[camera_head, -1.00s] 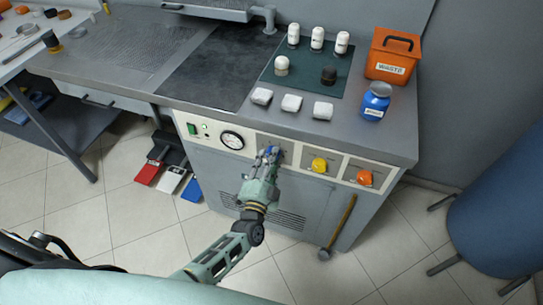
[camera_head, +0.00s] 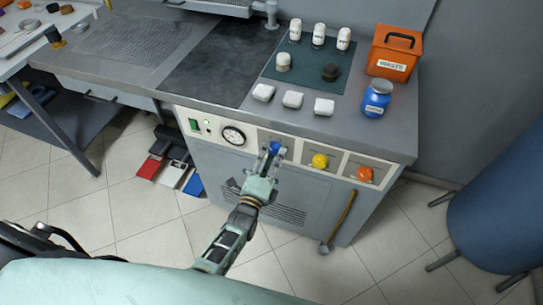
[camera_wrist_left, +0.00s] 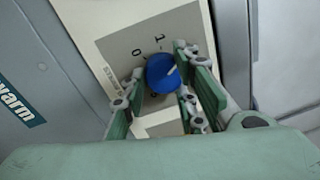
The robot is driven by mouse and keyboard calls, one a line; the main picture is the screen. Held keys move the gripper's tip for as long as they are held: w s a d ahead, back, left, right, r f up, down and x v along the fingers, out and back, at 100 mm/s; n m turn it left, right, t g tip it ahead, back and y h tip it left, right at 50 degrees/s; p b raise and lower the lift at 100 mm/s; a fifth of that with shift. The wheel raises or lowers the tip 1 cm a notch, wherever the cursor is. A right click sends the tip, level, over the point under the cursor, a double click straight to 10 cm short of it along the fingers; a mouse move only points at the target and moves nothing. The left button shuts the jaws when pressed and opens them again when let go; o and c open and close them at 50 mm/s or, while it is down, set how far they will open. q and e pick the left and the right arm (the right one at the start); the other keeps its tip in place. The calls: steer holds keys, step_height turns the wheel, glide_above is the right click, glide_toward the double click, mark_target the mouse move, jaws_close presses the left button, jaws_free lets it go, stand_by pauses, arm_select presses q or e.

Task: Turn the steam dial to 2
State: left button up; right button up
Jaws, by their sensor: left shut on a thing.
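The blue dial (camera_head: 275,148) is the leftmost of three dials on the front panel. My left gripper (camera_head: 270,153) has its fingers around it. In the left wrist view the blue dial (camera_wrist_left: 160,76) sits between the two green fingers of the left gripper (camera_wrist_left: 157,78). Its white pointer line aims up and right in that view. A 0 and a 1 show on the plate (camera_wrist_left: 120,50) above the dial; other marks are hidden by the fingers. My right gripper is not in view.
A yellow dial (camera_head: 320,161) and an orange dial (camera_head: 365,174) sit to the right on the same panel. A round gauge (camera_head: 233,136) and green switch (camera_head: 194,125) are to the left. A wooden-handled tool (camera_head: 342,220) leans below. White blocks (camera_head: 293,99) lie on the counter above.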

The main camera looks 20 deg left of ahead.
arm_select(q)
steer(key=shift+s+f+m, duration=0.2)
steer(key=shift+f+m, duration=0.3)
steer(key=shift+m, duration=0.2)
steer(key=o, duration=1)
steer(key=shift+a, duration=0.1)
steer(key=shift+c, duration=0.2)
steer(key=shift+o, duration=0.2)
steer(key=shift+w, duration=0.1)
steer(key=shift+r, duration=0.2)
steer(key=s, duration=1.2)
steer(key=shift+a+f, duration=0.3)
steer(key=shift+f, duration=0.1)
